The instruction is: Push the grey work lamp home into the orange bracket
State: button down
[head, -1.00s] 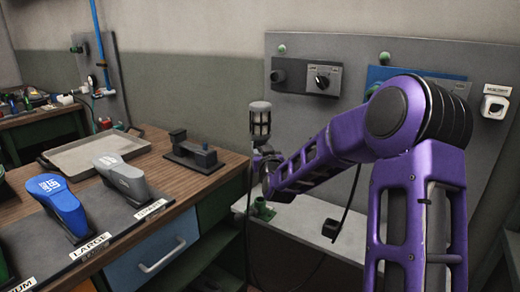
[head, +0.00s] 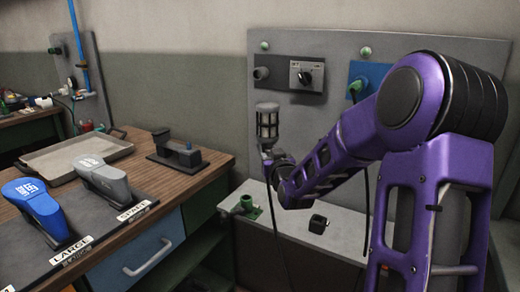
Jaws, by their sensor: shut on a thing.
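The grey work lamp (head: 267,126) is upright in the head view, with a pale cap and a dark caged body. My gripper (head: 268,156) is shut on its lower end and holds it up in front of the wall, above the low grey bench. The fingers are small and partly hidden by the wrist. A dark cable hangs below the lamp. I see no orange bracket in this view.
A green fitting (head: 247,204) and a small black block (head: 318,223) stand on the low grey bench (head: 290,228). Wall panel (head: 385,110) carries a switch box (head: 307,76) and a blue plate (head: 368,75). The wooden workbench (head: 135,190) is at left, its edge near the arm.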

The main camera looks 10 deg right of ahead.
jog(key=s+d+p, duration=0.3)
jog(key=s+d, duration=2.4)
jog(key=d, duration=0.2)
jog(key=shift+s+p, duration=0.35)
jog(key=shift+p, duration=0.05)
dwell(2.0)
notch_tip(320, 180, down, 11)
jog(key=b, duration=0.5)
dwell(2.0)
